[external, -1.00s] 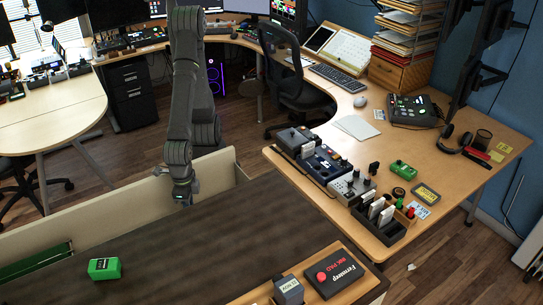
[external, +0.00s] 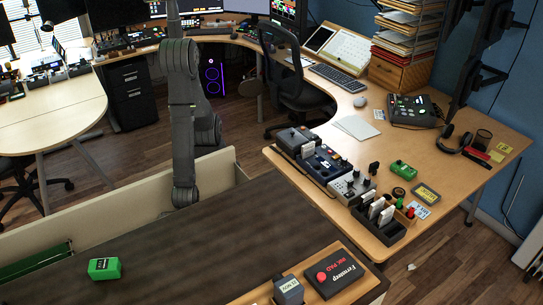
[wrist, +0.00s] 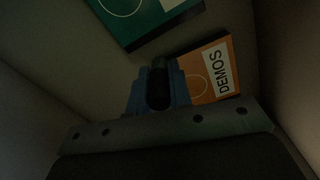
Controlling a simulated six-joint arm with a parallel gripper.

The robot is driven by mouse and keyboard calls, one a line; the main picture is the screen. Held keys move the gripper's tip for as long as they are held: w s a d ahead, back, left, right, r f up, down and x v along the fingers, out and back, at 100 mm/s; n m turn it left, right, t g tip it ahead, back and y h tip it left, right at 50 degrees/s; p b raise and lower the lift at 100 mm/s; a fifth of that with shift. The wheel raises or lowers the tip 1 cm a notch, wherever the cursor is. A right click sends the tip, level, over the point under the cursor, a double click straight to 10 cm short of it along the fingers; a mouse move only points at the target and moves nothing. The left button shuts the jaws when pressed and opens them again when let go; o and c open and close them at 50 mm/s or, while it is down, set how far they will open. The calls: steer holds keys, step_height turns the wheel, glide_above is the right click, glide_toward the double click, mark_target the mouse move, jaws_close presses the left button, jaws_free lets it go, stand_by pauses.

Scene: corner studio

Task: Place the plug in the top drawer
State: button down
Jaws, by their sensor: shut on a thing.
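My gripper (wrist: 158,95) has blue fingers and is shut on a dark, rounded thing, which I take for the plug (wrist: 158,88); its shape is hard to make out. In the wrist view it is held inside a dim, pale-walled drawer, above the drawer's floor. The open top drawer (external: 95,212) shows in the external view as cream walls beyond the dark cabinet top. The end of my arm reaches down behind the edge of that top, so the gripper and plug are hidden there.
In the drawer lie a teal flat box (wrist: 140,22) and an orange box marked DEMOS (wrist: 207,72), close to the fingers. On the dark cabinet top (external: 190,245) are a green block (external: 104,268) and a wooden tray (external: 350,290) holding boxes.

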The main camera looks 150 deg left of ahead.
steer(key=shift+f, duration=3.3)
steer(key=shift+f, duration=0.15)
steer(key=c, duration=1.6)
jaws_free()
steer(key=shift+r, duration=3.95)
steer(key=shift+f, duration=3.85)
steer(key=shift+r, duration=0.5)
